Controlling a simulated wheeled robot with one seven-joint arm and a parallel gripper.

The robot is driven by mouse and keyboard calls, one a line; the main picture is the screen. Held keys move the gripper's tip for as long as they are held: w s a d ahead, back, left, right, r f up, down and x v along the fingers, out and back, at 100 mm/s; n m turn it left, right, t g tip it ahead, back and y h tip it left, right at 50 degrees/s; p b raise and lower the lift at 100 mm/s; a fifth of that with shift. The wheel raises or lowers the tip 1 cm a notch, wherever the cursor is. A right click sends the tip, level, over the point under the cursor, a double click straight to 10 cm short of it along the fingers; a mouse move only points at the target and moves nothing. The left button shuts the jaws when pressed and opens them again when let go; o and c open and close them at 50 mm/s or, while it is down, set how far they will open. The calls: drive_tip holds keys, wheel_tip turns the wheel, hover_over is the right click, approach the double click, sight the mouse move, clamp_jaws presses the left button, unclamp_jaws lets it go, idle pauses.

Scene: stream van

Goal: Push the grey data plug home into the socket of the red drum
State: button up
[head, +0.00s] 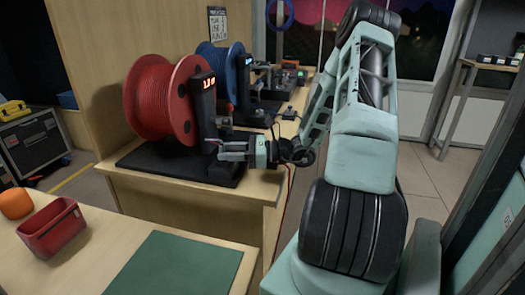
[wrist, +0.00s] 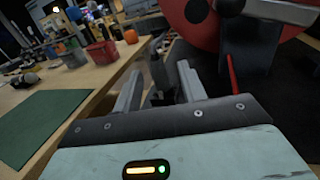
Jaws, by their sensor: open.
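The red drum (head: 150,103) stands on a black base (head: 150,160) on the wooden bench, beside a dark upright post (head: 204,100) with lit orange digits. The drum also shows at the top right of the wrist view (wrist: 207,32). My gripper (head: 220,151) is level, in front of the post's lower part and above the base, pointing left. In the wrist view its two fingers (wrist: 160,72) stand apart, with a gap between them. Dark grey shapes lie beyond the gap; I cannot tell whether one is the grey plug. The socket cannot be made out clearly.
A blue drum (head: 217,68) with its own post stands behind. A near table holds a red bin (head: 52,230), an orange object (head: 15,203) and a green mat (head: 178,264). A wooden panel rises behind the drum. Floor is clear at right.

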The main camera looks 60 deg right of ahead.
drive_tip(key=v, duration=1.5)
drive_tip(key=shift+s+d, duration=0.1)
drive_tip(key=w+a+r+n+g+y+p, duration=0.1)
drive_tip(key=w+a+r+n+g+p, duration=0.15)
drive_tip(key=a+n+g, duration=0.75)
drive_tip(key=w+a+r+n+g+y+p, duration=0.1)
drive_tip(key=w+a+r+n+g+p, duration=0.25)
drive_tip(key=a, duration=1.15)
drive_tip(key=s+a+r+n+h+p, duration=0.2)
drive_tip(key=s+a+n+h, duration=0.3)
drive_tip(key=a+n, duration=0.5)
drive_tip(key=s+a+r+n+g+h+p, duration=0.1)
drive_tip(key=s+a+r+n+h, duration=0.4)
drive_tip(key=s+a+n, duration=0.4)
drive_tip(key=a+n+h, duration=0.1)
drive_tip(key=n, duration=0.3)
drive_tip(key=shift+a+r+p, duration=0.2)
drive_tip(key=shift+a+p, duration=0.1)
drive_tip(key=shift+p, duration=0.1)
drive_tip(key=shift+g, duration=0.25)
drive_tip(key=shift+c, duration=0.5)
